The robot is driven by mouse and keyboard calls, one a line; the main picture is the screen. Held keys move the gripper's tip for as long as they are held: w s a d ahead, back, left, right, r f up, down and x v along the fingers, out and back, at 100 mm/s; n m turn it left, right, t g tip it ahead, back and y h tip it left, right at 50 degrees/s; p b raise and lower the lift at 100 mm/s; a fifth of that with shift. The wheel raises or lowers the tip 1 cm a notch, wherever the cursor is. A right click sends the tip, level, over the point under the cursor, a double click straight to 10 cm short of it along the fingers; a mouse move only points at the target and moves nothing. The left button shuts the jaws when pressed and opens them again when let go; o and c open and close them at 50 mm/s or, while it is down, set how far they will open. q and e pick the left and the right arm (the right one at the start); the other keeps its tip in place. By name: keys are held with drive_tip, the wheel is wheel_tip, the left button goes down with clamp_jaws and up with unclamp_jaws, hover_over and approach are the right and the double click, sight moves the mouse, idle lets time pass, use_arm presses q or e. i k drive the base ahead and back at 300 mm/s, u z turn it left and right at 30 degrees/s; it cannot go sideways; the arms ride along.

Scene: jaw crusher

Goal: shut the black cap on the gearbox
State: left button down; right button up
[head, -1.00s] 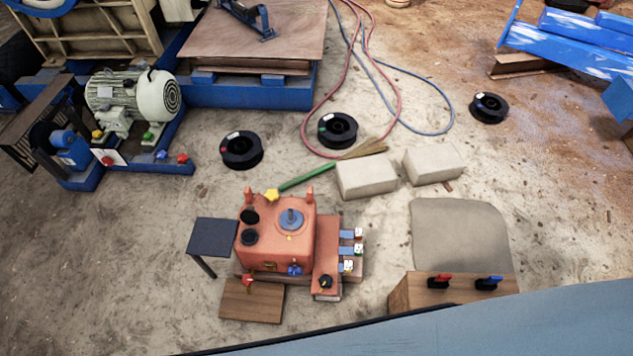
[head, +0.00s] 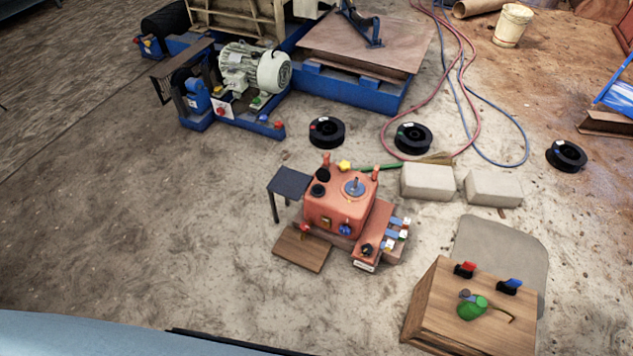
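The gearbox (head: 338,208) is an orange-red box near the middle of the head view. On its top left a black cap (head: 323,174) stands up behind a dark round opening (head: 318,190), apparently tilted open. A grey-blue round disc with a short post (head: 354,187) sits to the right on the same top face. Neither of my grippers is in view, and nothing touches the gearbox cap.
A dark small table (head: 289,181) stands left of the gearbox, and a wooden board (head: 302,249) lies in front. A wooden crate (head: 440,310) with red and blue handles stands front right. Concrete blocks (head: 428,183) lie behind right. Open floor lies left.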

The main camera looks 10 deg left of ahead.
sight(323, 175)
drive_tip(key=u, duration=1.65)
drive_tip(key=i, duration=3.1)
drive_tip(key=z, duration=4.15)
drive_tip(key=i, duration=0.5)
